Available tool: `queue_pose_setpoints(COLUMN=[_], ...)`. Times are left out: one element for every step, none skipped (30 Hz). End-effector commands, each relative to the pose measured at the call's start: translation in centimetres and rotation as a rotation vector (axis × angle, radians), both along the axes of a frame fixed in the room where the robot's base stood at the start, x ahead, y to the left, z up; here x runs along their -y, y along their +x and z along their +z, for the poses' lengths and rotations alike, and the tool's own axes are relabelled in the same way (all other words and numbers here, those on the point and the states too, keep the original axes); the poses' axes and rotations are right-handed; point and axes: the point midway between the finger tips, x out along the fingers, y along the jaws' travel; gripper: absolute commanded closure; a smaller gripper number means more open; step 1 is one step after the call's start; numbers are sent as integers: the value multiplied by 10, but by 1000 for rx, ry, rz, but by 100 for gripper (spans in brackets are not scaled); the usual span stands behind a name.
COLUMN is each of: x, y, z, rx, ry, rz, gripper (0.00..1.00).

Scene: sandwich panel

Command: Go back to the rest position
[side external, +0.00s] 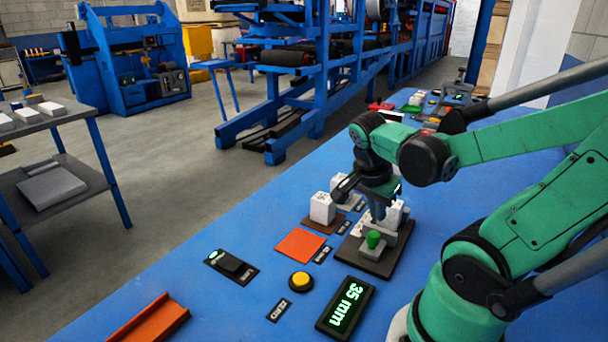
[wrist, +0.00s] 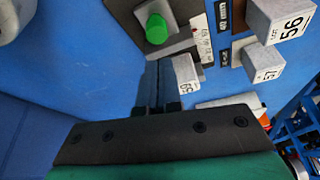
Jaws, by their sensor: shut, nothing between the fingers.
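My gripper (side external: 378,212) is shut and empty. It points down over the dark fixture plate (side external: 378,262), close behind its green knob (side external: 373,239) and beside a white block (side external: 395,213). I cannot tell whether the fingers touch anything. In the wrist view my gripper (wrist: 157,88) shows thin dark fingers close together. The green knob shows there at the top (wrist: 157,28). A white block labelled 59 (wrist: 185,72) is just right of the fingers.
White block 57 (wrist: 262,60) and block 56 (wrist: 282,20) stand close by. On the blue bench (side external: 240,285) are an orange square (side external: 300,244), a yellow button (side external: 300,281), a "35 mm" display (side external: 345,308), a switch (side external: 231,264) and an orange channel (side external: 150,322).

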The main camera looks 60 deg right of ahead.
Motion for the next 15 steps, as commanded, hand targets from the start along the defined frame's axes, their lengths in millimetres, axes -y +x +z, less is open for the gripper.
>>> queue_pose_setpoints(x=[-2, -3, -4, -5, -7, -8, -9, -10, -11, -11, -12, -13, -13, -13, -14], y=[0, 1, 2, 2, 2, 2, 2, 3, 3, 4, 4, 4, 4, 4, 5], z=[6, 10, 15, 19, 22, 27, 30, 33, 37, 40, 42, 44, 46, 47, 48], rx=[0, 0, 0, -1, -1, -1, -1, -1, -1, -1, 0, 0, 0, 0, 1], ry=[-2, -3, -4, -5, -6, -7, -7, -8, -9, -9, -9, -10, -10, -10, -9], rz=[2, 1, 1, 1, 1, 0, 0, 0, 0, 0, 0, -1, -1, 1, 14], gripper=[100, 100, 100, 100, 100, 100, 100, 100, 100, 100, 100, 100, 100, 100, 100])
